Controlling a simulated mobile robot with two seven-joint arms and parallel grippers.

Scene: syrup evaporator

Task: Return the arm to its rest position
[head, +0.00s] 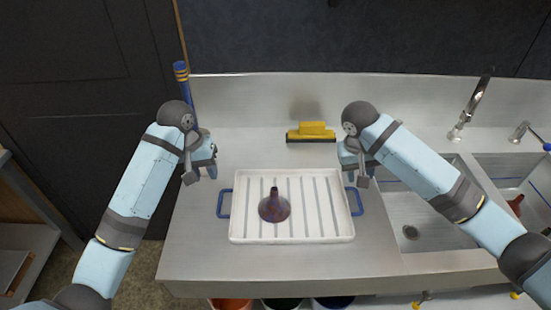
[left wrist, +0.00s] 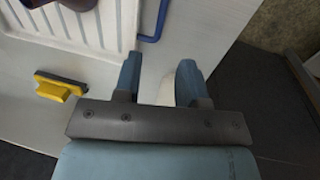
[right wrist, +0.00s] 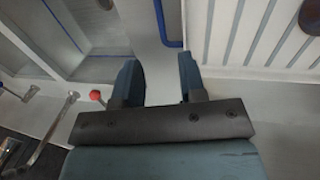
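My left gripper (head: 201,172) hangs over the steel counter, left of the white tray. In the left wrist view its two fingers (left wrist: 158,82) are apart with nothing between them. My right gripper (head: 356,176) is over the tray's right end, near its blue handle. In the right wrist view its fingers (right wrist: 158,80) are also apart and empty. A dark reddish-purple funnel-shaped piece (head: 274,207) stands on the ribbed white tray (head: 335,233), spout up.
A yellow squeegee (head: 311,131) lies behind the tray. A blue-handled tool (head: 184,85) stands at the back left. Two sinks (head: 425,225) with a faucet (head: 470,108) are on the right. Coloured buckets (head: 281,303) stand below the counter (head: 190,248). The counter's front strip is clear.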

